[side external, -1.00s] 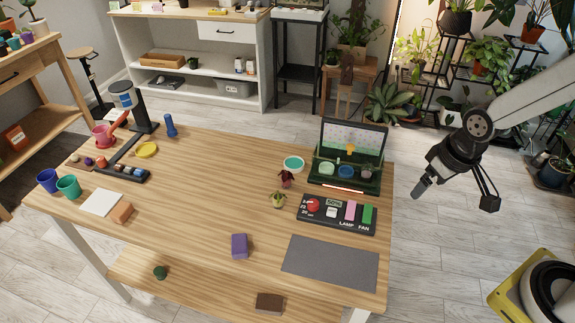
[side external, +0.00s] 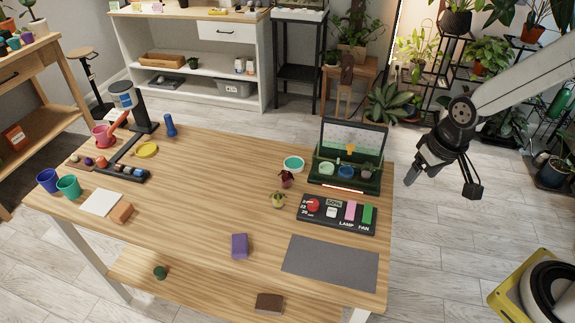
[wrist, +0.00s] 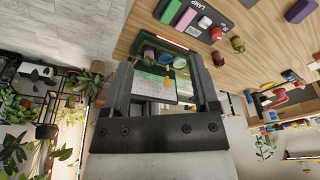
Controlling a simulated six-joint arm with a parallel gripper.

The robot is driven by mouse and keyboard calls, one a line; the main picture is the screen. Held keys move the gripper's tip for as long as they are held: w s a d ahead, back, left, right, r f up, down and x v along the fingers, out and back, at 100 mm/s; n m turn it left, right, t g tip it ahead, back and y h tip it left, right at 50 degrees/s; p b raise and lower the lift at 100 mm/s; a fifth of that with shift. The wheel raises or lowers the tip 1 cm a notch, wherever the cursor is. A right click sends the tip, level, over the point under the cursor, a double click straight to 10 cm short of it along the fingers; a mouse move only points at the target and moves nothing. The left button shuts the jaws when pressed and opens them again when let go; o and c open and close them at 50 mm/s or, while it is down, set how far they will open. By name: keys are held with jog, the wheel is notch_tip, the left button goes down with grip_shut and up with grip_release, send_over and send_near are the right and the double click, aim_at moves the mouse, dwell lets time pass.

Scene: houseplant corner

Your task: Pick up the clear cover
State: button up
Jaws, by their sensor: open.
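A see-through, speckled panel in a dark frame (side external: 354,138) stands upright at the back of a dark green box (side external: 343,183) at the table's far right corner. I take it for the clear cover; no other clear lid shows. In the wrist view the panel (wrist: 152,84) shows between my fingers, beyond them. Small pots stand in the box, with an orange piece (side external: 350,149) in front of the panel. My gripper (side external: 411,180) is open and empty, to the right of the box, past the table's edge and apart from the cover.
A control panel with coloured buttons (side external: 337,214) lies in front of the box, and a grey mat (side external: 330,262) lies nearer. Plants on a black stand (side external: 488,55) fill the back right.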

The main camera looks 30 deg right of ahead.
jog(key=w+d+m+g, duration=0.1)
jog(key=w+m, duration=0.7)
jog(key=w, duration=0.6)
jog(key=m+g, duration=0.1)
jog(key=m, duration=0.7)
send_over(351, 146)
jog(key=f, duration=0.4)
jog(key=shift+s+f, duration=0.3)
jog(key=shift+s, duration=0.1)
jog(key=shift+w+f+m, duration=0.25)
jog(key=shift+w+m, duration=0.05)
jog(key=shift+w, duration=0.2)
jog(key=shift+f, duration=0.1)
jog(key=shift+f, duration=1.2)
jog(key=shift+f, duration=0.1)
jog(key=shift+f, duration=2.5)
